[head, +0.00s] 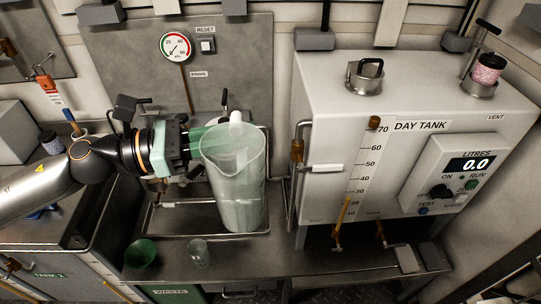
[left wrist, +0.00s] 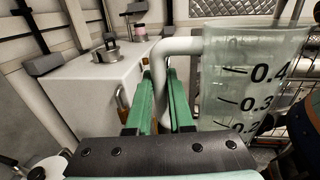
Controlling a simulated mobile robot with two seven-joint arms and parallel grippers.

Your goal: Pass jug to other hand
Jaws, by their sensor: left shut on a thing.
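The tall clear jug (head: 232,180) stands nearly upright, slightly tilted, in front of the grey back panel, over the steel tray. Its lower part looks paler. My left gripper (head: 207,139) comes in from the left and is shut on the jug's white handle. In the left wrist view the green fingers of the left gripper (left wrist: 163,98) lie either side of the jug handle (left wrist: 180,46), and the jug's marked wall (left wrist: 250,75) shows on the right. I cannot tell whether the jug's base touches the tray. My right gripper is not in view.
The white day tank (head: 310,100) stands close to the right of the jug, with a metal handle and valve on its side. A gauge (head: 175,46) hangs behind.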

